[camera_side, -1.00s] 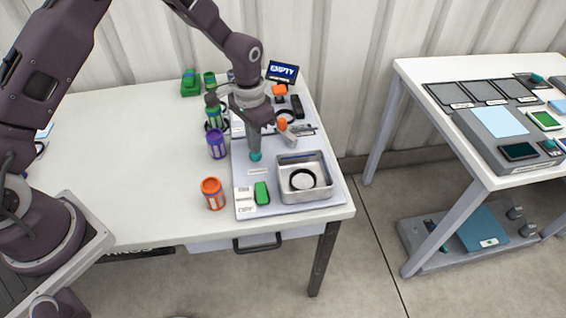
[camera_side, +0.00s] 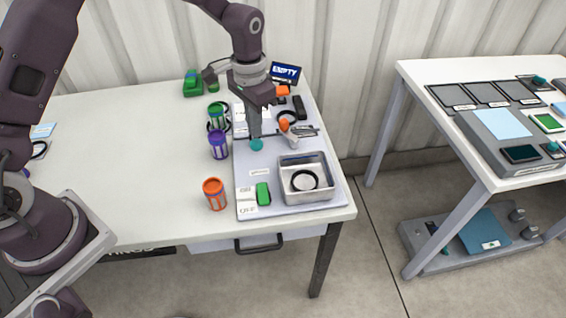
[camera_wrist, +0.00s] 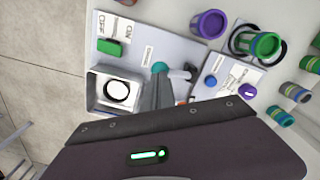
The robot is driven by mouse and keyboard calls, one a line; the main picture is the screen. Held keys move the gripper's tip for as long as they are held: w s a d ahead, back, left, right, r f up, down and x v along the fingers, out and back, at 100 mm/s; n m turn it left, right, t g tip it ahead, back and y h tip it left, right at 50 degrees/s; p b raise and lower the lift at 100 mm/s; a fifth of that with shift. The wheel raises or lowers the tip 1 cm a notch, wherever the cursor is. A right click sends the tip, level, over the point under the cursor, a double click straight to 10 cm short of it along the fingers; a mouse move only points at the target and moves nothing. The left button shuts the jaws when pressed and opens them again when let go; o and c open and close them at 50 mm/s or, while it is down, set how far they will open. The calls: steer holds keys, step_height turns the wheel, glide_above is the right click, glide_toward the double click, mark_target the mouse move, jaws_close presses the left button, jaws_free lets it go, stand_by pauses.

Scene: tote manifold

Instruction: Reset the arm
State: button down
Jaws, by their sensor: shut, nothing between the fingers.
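My gripper (camera_side: 254,130) is shut and empty, pointing down above the grey board (camera_side: 243,178) on the white table. In the side view its fingertips appear just above a teal round knob (camera_side: 256,145). In the wrist view the shut fingers (camera_wrist: 157,90) reach toward the same teal knob (camera_wrist: 159,68), and the gripper body hides the lower part of the picture. I cannot tell exactly how high the fingertips are above the board.
A metal tray (camera_side: 318,195) with a black ring and a green switch (camera_side: 263,194) sit on the board. Orange (camera_side: 214,194), purple (camera_side: 218,146) and green (camera_side: 216,115) containers stand left of it. An "EMPTY" sign (camera_side: 285,73) is behind. The table's left side (camera_side: 110,160) is mostly clear.

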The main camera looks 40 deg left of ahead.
steer(key=s+a+r+n+t, duration=0.1)
steer(key=s+r, duration=0.4)
steer(key=r, duration=0.3)
steer(key=s+a+r+t, duration=0.1)
steer(key=s+r, duration=0.4)
steer(key=r, duration=0.4)
steer(key=s+r+n+t, duration=0.1)
steer(key=s+r, duration=0.1)
steer(key=s, duration=0.7)
steer(key=s+r+n+t, duration=0.1)
steer(key=s+r+t, duration=0.1)
steer(key=s, duration=0.7)
steer(key=shift+s+a+r+t, duration=0.2)
steer(key=shift+s+a+t, duration=0.1)
steer(key=shift+a, duration=0.1)
